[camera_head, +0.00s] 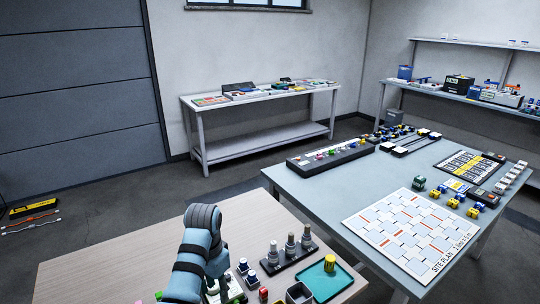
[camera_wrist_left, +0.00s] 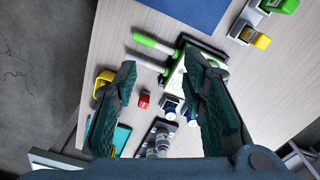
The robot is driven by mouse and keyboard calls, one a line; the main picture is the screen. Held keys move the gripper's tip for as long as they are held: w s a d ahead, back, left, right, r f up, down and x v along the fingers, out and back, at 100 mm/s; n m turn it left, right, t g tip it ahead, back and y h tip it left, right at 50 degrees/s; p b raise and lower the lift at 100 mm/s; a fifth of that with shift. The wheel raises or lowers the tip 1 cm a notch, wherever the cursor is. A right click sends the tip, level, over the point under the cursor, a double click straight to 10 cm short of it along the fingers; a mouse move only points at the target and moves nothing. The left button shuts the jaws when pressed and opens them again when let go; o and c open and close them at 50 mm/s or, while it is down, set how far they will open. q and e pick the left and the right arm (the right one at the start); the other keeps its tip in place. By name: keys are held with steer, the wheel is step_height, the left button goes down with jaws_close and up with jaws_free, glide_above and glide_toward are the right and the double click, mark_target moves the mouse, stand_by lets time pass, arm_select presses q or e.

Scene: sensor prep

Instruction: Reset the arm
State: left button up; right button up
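My left arm (camera_head: 200,250) reaches down over the wood-topped table (camera_head: 110,260) in the head view. Its gripper is mostly hidden behind the arm there. In the left wrist view my left gripper (camera_wrist_left: 160,75) has its two fingers well apart, with nothing held between them. Past the fingers lie a green-handled tool (camera_wrist_left: 152,42), a small red block (camera_wrist_left: 144,99) and blue-and-white bottles (camera_wrist_left: 168,111). My right gripper is in neither view.
A dark rack with grey bottles (camera_head: 290,244) and a teal tray (camera_head: 318,285) with a yellow cylinder (camera_head: 329,262) stand right of the arm. A grey table (camera_head: 325,190) with a site plan sheet (camera_head: 412,232) lies beyond. The wood top's left part looks clear.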

arm_select(q)
steer(key=s+a+f+n, duration=0.1)
steer(key=s+a+f, duration=0.1)
steer(key=s+f, duration=0.2)
steer(key=s+a+f+n+t, duration=0.1)
steer(key=s+a+f, duration=0.2)
steer(key=s+f, duration=0.1)
steer(key=s+a+f+n, duration=0.2)
steer(key=s+f, duration=0.2)
steer(key=s, duration=0.2)
steer(key=shift+s+a+f+t, duration=0.15)
steer(key=shift+a+f+t, duration=0.1)
steer(key=shift+t, duration=0.15)
steer(key=s+a+r+n+t+y, duration=0.1)
steer(key=s+a, duration=0.1)
steer(key=s, duration=0.6)
steer(key=s+a+r+n+t, duration=0.1)
steer(key=s+a+r, duration=0.1)
steer(key=s, duration=0.7)
step_height(320, 180, down, 20)
steer(key=s+a+g, duration=0.1)
steer(key=s, duration=0.2)
steer(key=s+f+g, duration=0.1)
steer(key=s+f, duration=1.1)
steer(key=s, duration=0.1)
steer(key=shift+a+g, duration=0.3)
steer(key=shift+a, duration=0.15)
